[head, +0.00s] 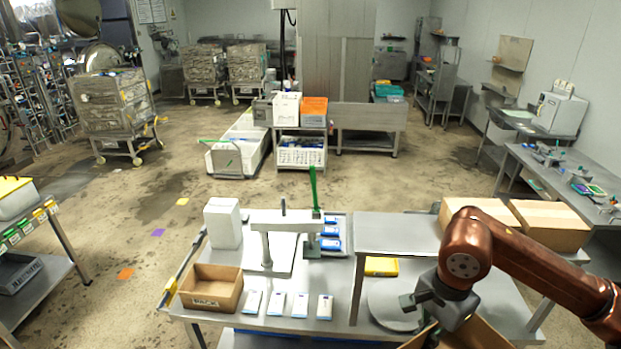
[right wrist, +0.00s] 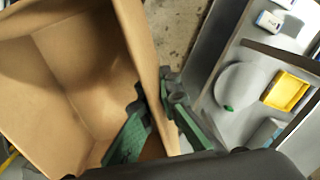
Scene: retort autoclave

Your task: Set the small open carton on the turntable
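An open brown carton (head: 470,336) is at the bottom right of the head view, partly cut off by the frame edge. It fills the left of the right wrist view (right wrist: 75,75), which looks into its empty inside. My right gripper (head: 440,300) is at the carton's wall. In the right wrist view its green fingers (right wrist: 160,112) lie on both sides of that wall, closed on it. The turntable (head: 393,304) is a bare grey disc on the table, left of my right gripper. It also shows in the right wrist view (right wrist: 238,92), with a green spot. My left gripper is out of view.
A raised metal shelf (head: 395,232) stands behind the turntable, with a yellow tray (head: 381,267) below it. A carton marked PACK (head: 210,287) and several white-blue packets (head: 277,303) sit farther left. Closed boxes (head: 550,222) stand behind my right arm.

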